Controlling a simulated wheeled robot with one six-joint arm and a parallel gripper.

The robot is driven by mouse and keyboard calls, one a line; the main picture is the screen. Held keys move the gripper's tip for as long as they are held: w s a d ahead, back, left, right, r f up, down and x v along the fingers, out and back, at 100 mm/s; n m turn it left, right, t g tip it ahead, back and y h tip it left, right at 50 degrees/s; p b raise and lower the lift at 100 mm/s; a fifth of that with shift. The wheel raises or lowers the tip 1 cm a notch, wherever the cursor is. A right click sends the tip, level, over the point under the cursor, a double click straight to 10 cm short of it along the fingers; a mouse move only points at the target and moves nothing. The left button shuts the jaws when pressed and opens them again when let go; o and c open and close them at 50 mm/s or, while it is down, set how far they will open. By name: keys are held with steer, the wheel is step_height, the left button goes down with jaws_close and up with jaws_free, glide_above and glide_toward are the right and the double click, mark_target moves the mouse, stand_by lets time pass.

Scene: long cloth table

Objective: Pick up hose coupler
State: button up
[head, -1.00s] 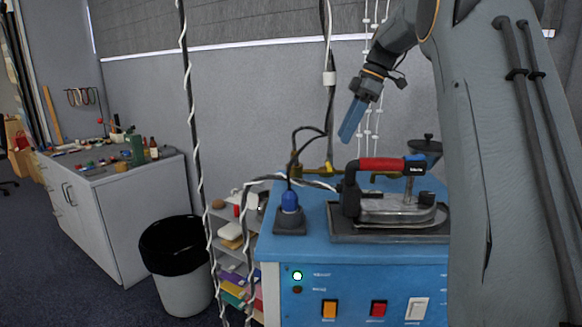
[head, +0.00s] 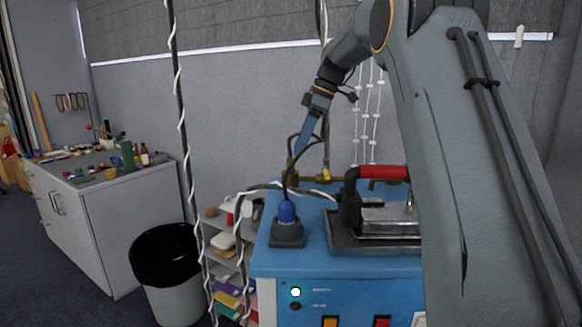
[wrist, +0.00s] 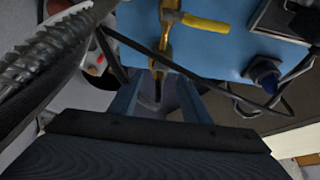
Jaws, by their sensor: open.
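No part is clearly marked as the hose coupler. A brass fitting (head: 325,178) with a yellow handle stands at the back of the blue machine. It also shows in the wrist view (wrist: 163,45), where its narrow end points down between my fingers. I cannot tell whether that end is the coupler. My gripper (head: 300,152), with blue fingers, points down near the left end of the brass piping. In the wrist view my gripper (wrist: 160,88) is open, with a finger on each side of the fitting's end. I see no grip on it.
A black cable runs close to my fingers. A blue plug (head: 287,212) on a dark base stands at the machine's left front. A red-handled clamp device (head: 383,173) sits to the right. A black-lined bin (head: 165,258) and shelves (head: 222,222) are left of the blue machine (head: 350,262).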

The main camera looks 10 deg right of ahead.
mark_target(291, 157)
steer(key=shift+w+a, duration=0.2)
steer(key=shift+a, duration=0.4)
steer(key=shift+p+x, duration=0.65)
steer(key=shift+x, duration=1.9)
jaws_close()
